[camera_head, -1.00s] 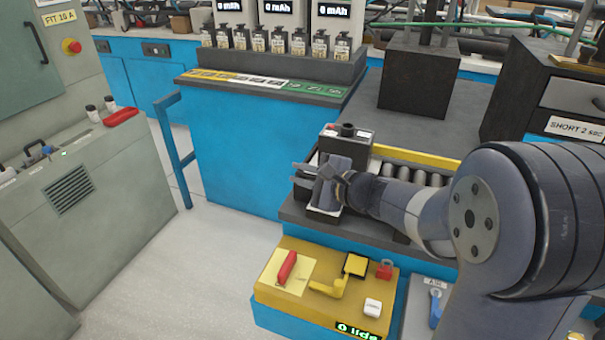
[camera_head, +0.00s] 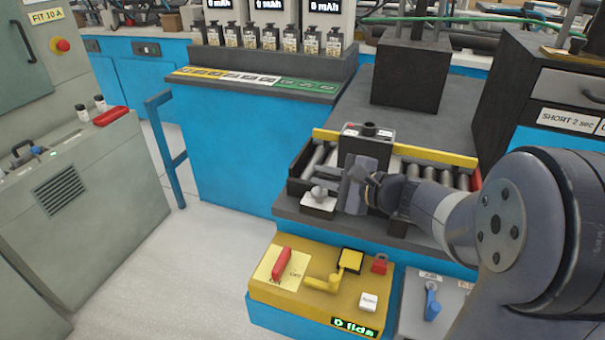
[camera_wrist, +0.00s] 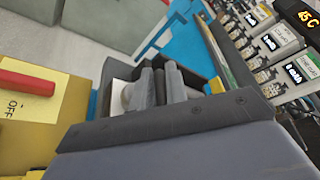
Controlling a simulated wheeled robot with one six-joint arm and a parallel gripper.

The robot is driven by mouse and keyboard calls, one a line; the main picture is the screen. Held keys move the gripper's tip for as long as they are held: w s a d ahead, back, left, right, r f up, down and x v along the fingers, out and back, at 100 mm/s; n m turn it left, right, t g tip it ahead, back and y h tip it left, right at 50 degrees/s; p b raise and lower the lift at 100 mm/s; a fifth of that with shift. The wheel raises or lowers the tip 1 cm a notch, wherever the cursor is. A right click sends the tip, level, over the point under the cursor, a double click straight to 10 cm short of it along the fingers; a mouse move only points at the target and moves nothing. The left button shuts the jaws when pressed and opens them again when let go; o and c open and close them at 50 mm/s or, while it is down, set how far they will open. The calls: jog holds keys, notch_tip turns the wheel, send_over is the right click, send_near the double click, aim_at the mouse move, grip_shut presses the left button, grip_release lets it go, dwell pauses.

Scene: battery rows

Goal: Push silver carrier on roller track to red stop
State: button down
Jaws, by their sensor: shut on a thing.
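The silver carrier (camera_head: 394,165) is on the roller track (camera_head: 456,178), partly hidden under a dark box-shaped battery (camera_head: 366,146) with a red mark on top. My gripper (camera_head: 352,192) is at the near side of the carrier, low over the track's front edge. In the wrist view my fingers (camera_wrist: 160,85) are close together; the part they grip is mostly hidden. A red patch (camera_head: 476,181) shows at the right end of the track; I cannot tell for sure whether it is the stop.
A pale knob on a white plate (camera_head: 318,204) stands just left of my gripper. A yellow rail (camera_head: 440,154) runs behind the track. A yellow control box (camera_head: 290,290) with a red handle (camera_head: 282,263) is in front. A black block (camera_head: 410,75) stands behind.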

jog(key=s+d, duration=0.2)
jog(key=d, duration=0.6)
jog(key=shift+s+r, duration=0.25)
jog(key=shift+r, duration=0.1)
jog(key=c, duration=1.5)
grip_release()
jog(key=shift+a+f, duration=0.1)
jog(key=shift+f, duration=0.1)
jog(key=shift+s, duration=0.1)
jog(key=shift+v, duration=5.4)
